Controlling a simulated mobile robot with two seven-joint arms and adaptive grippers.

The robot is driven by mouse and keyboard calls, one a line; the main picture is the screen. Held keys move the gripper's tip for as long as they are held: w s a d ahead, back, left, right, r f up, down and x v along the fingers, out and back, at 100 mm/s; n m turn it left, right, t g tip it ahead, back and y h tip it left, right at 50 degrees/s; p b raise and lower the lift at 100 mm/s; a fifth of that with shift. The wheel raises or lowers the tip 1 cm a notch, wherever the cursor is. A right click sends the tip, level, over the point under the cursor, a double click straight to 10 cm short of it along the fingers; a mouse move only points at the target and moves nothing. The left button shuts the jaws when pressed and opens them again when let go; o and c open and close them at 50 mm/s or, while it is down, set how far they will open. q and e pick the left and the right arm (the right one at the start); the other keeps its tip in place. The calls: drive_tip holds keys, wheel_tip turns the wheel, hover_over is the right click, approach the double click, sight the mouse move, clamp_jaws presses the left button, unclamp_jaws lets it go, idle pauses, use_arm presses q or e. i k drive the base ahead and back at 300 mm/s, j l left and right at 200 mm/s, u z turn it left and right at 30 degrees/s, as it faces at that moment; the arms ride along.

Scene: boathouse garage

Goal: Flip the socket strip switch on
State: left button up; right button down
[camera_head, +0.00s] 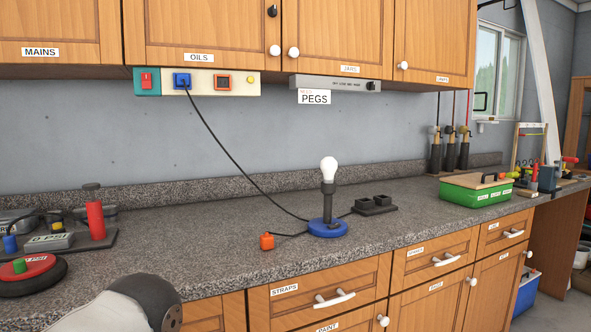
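The socket strip (203,82) is a cream and teal bar fixed under the wall cabinets at the upper left. Its red rocker switch (147,80) is on the teal left end; I cannot tell which way it is tipped. A blue plug (182,81) sits in one socket, with a black cord running down to the worktop. Beside it is an orange-framed socket (222,82), and a small yellow round part (250,80) is at the right end. A lamp with a white bulb (329,170) and blue base (327,229) stands on the worktop. Neither gripper shows.
Part of my own arm is at the bottom left. Gauges and a red cylinder (96,219) stand at the left. A green box (475,191) is at the right.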

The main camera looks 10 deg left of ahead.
sight(146, 79)
drive_tip(key=u, duration=1.4)
drive_tip(key=k+j, duration=0.05)
